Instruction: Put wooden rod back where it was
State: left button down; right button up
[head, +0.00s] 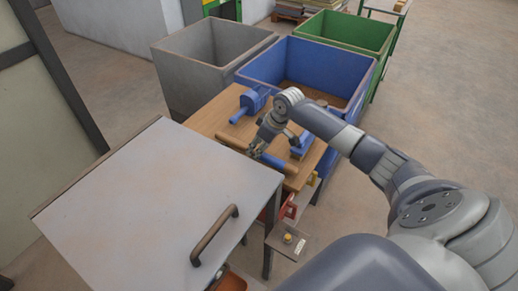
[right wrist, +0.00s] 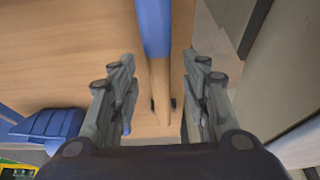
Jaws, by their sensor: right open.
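The wooden rod (head: 284,165) lies along the near edge of the wooden tabletop (head: 212,120). It has bare wood ends and a blue middle section. In the right wrist view the rod (right wrist: 155,30) runs between my right gripper's fingers (right wrist: 158,65), with a gap on both sides. My right gripper (head: 257,150) is open, low over the rod, and hides part of it in the head view. I cannot tell how far the fingers reach down beside it. My left gripper is not in view.
A blue scoop (head: 252,102) lies farther back on the tabletop, and another blue tool (head: 302,146) lies to the right. A grey bin (head: 205,75), a blue bin (head: 265,67) and a green bin (head: 350,32) stand behind. A metal cover with a handle (head: 215,235) is close in front.

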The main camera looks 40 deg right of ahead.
jog(key=b+v, duration=0.1)
jog(key=v, duration=1)
jog(key=shift+r, duration=0.25)
jog(key=shift+s, duration=0.15)
